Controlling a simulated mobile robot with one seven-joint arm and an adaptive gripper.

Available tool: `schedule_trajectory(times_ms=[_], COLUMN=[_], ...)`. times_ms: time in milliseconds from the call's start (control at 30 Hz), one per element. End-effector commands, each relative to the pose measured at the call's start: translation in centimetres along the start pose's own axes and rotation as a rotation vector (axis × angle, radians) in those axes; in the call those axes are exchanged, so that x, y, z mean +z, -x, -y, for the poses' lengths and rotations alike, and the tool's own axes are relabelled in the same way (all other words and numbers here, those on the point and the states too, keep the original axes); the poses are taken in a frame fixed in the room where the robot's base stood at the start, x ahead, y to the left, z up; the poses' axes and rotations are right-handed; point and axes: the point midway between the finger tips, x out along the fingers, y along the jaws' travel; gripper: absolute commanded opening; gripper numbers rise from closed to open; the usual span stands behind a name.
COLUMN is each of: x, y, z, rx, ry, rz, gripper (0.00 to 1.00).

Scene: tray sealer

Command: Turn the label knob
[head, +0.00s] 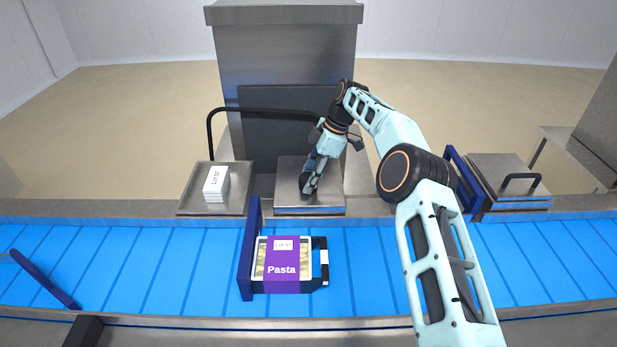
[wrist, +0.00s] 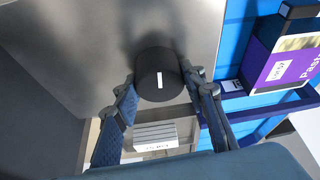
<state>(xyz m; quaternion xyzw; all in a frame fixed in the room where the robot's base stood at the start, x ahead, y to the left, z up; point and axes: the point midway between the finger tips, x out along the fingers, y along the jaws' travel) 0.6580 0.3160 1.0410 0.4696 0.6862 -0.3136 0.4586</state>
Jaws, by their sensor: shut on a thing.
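The label knob (wrist: 158,66) is a black round knob with a white mark on its face, set on a grey metal surface. My gripper (wrist: 160,88) has one finger on each side of the knob and is shut on it. In the head view, my gripper (head: 309,182) reaches down over the metal box behind the conveyor, and the knob cannot be told apart from the dark fingers there.
A stack of white labels (head: 216,181) lies on a metal plate (head: 184,205) to the left. A purple-sleeved pasta tray (head: 282,268) sits on the blue conveyor (head: 180,270) by a dark blue gate (head: 248,255). A handled metal lid (head: 495,170) is at right.

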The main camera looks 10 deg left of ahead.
Motion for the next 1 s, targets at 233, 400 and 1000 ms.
schedule_trajectory(times_ms=[233,400,1000], x=[0.1,0.1,0.0], y=[-0.1,-0.1,2.6], z=[0.0,0.0,-0.1], rx=[-0.002,-0.002,0.004], ry=[0.001,0.001,0.000], rz=[0.002,0.002,0.001], gripper=[0.14,0.45,0.56])
